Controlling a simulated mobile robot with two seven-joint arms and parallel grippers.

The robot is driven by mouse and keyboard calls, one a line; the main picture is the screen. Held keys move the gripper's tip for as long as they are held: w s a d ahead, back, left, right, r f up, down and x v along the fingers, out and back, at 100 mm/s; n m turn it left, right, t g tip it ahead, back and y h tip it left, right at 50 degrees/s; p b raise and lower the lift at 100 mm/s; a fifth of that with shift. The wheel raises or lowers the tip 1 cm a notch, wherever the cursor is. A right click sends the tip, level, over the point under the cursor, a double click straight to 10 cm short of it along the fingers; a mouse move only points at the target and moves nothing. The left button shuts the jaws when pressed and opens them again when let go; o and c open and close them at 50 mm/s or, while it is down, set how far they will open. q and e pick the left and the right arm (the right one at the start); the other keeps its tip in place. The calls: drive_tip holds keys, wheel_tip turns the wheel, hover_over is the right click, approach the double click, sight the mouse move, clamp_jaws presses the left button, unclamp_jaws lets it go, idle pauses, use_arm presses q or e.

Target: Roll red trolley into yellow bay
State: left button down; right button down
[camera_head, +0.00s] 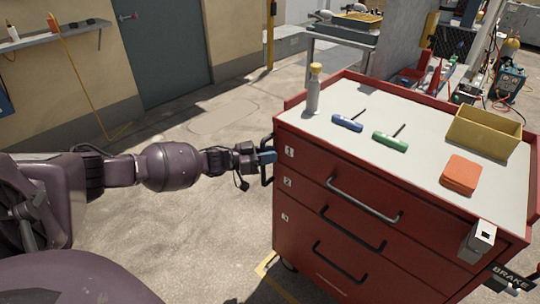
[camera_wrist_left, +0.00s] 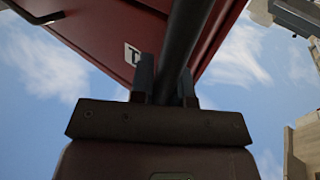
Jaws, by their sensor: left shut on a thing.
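The red trolley (camera_head: 300,215) stands at the right in the head view, with three numbered drawers, black drawer handles and a pale top. My left gripper (camera_head: 266,157) is at its left side, shut on the black side handle (camera_head: 268,172). In the left wrist view the dark handle bar (camera_wrist_left: 186,40) passes between the two fingers (camera_wrist_left: 166,82), with the red trolley body (camera_wrist_left: 110,45) behind. A yellow line (camera_head: 265,266) marks the floor by the trolley's lower left corner; whether it edges the bay I cannot tell. My right gripper is not seen.
On the trolley top are a bottle (camera_head: 314,90), a blue screwdriver (camera_head: 347,123), a green screwdriver (camera_head: 390,141), an orange block (camera_head: 461,175) and a yellow bin (camera_head: 483,135). A label reading BRAKE (camera_head: 510,277) is at its right corner. Floor left of it (camera_head: 200,230) is clear.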

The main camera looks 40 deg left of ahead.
use_arm(q)
drive_tip(key=c, duration=1.4)
unclamp_jaws()
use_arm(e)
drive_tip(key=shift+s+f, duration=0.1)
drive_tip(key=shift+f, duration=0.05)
use_arm(q)
drive_tip(key=p+v, duration=0.1)
drive_tip(key=v, duration=0.9)
drive_tip(key=shift+s+a+p, duration=0.15)
drive_tip(key=shift+s+p, duration=0.15)
drive_tip(key=shift+p, duration=0.05)
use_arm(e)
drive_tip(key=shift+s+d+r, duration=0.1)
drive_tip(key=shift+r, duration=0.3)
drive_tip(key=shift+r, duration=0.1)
